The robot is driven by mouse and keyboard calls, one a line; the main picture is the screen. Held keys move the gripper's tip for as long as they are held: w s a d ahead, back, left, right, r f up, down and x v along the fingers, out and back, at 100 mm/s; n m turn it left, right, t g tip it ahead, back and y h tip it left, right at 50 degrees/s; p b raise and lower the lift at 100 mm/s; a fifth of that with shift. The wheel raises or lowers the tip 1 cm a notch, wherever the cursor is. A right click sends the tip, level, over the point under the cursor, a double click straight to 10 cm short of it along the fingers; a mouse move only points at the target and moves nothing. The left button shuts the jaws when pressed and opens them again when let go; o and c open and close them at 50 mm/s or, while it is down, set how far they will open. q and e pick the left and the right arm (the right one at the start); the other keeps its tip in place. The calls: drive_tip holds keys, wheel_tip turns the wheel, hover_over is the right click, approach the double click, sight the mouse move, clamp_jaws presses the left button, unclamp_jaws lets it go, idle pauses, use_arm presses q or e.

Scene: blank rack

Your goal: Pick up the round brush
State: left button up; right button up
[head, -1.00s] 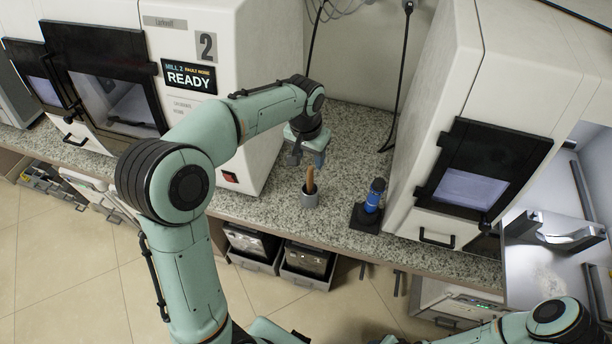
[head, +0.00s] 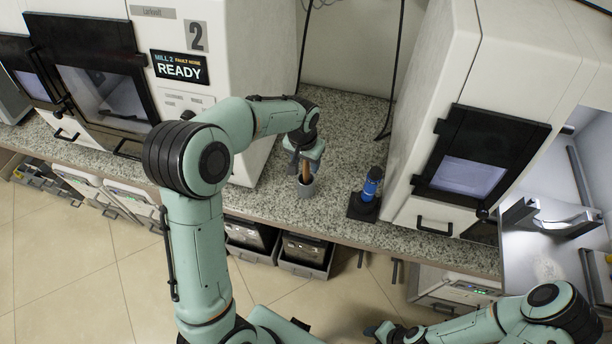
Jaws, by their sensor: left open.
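The round brush (head: 306,171) shows as a brown wooden handle standing upright in a small grey cup (head: 306,189) on the granite counter. Its lower end is hidden inside the cup. My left gripper (head: 304,168) is open just above the cup, with its fingers at the handle. I cannot tell whether the fingers touch it. My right gripper (head: 383,331) is low at the bottom edge, far from the brush, and too small and dark to read.
A blue tool (head: 371,184) stands in a black holder (head: 362,207) right of the cup. White mill cabinets flank the counter (head: 350,130), with mill 2 (head: 215,90) on the left. A black cable hangs behind. Grey bins (head: 305,262) sit below the counter edge.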

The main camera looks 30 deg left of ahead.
use_arm(q)
drive_tip(key=shift+w+f, duration=0.2)
drive_tip(key=shift+f, duration=0.9)
clamp_jaws()
drive_tip(key=shift+r, duration=0.1)
